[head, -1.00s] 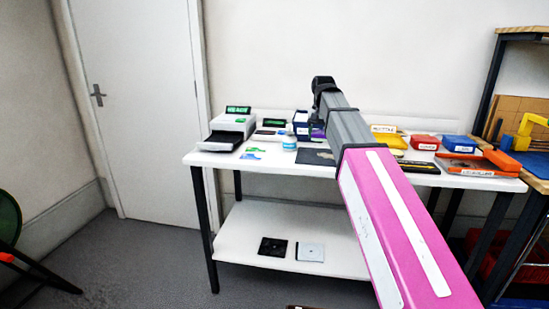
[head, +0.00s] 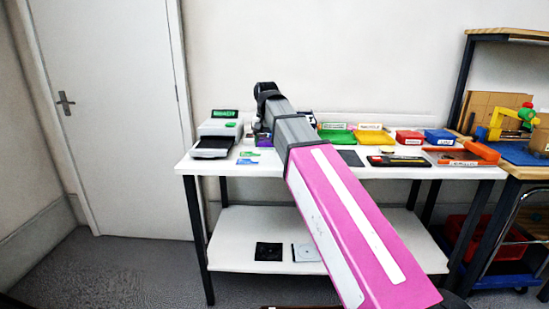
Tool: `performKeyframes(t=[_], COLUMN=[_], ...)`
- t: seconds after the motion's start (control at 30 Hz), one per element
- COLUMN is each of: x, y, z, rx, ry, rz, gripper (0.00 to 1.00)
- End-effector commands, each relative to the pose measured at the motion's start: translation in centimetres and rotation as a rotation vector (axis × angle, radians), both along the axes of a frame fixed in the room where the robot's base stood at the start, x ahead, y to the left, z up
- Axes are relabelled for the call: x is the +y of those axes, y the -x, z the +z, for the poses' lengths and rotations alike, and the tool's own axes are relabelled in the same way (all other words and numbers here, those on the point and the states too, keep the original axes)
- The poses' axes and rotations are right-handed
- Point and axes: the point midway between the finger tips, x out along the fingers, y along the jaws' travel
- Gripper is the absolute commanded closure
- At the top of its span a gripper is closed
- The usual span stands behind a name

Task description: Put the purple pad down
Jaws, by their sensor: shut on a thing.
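The purple pad (head: 264,140) shows as a small purple patch below the end of my arm, over the left part of the white table (head: 232,170). My gripper (head: 259,127) is small and dark, pointing down beneath the arm's end, and is shut on the pad. The arm hides much of both. I cannot tell whether the pad touches the tabletop.
A card printer (head: 217,138) stands at the left of the table. Blue and green cards (head: 248,157) lie just right of it. Green, yellow, red and blue trays (head: 409,137) line the back right. A lower shelf (head: 232,240) holds two flat squares.

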Motion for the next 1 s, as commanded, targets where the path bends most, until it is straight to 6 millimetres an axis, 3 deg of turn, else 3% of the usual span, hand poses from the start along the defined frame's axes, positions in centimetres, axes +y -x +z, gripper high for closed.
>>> performKeyframes(t=[0.2,0.4,0.57,0.83,1.0], x=[-2.1,-3.2,-3.4,-3.4,-3.4], y=[-3.9,-5.8,-6.0,-5.9,-6.0], z=[-2.6,-3.9,-4.5,-7.7,-8.1], rx=[0.002,0.001,0.001,0.002,0.0], ry=[0.001,0.0,0.0,0.0,0.0], rz=[-0.003,0.0,0.0,0.0,0.0], gripper=[0.63,0.63,0.63,0.63,0.63])
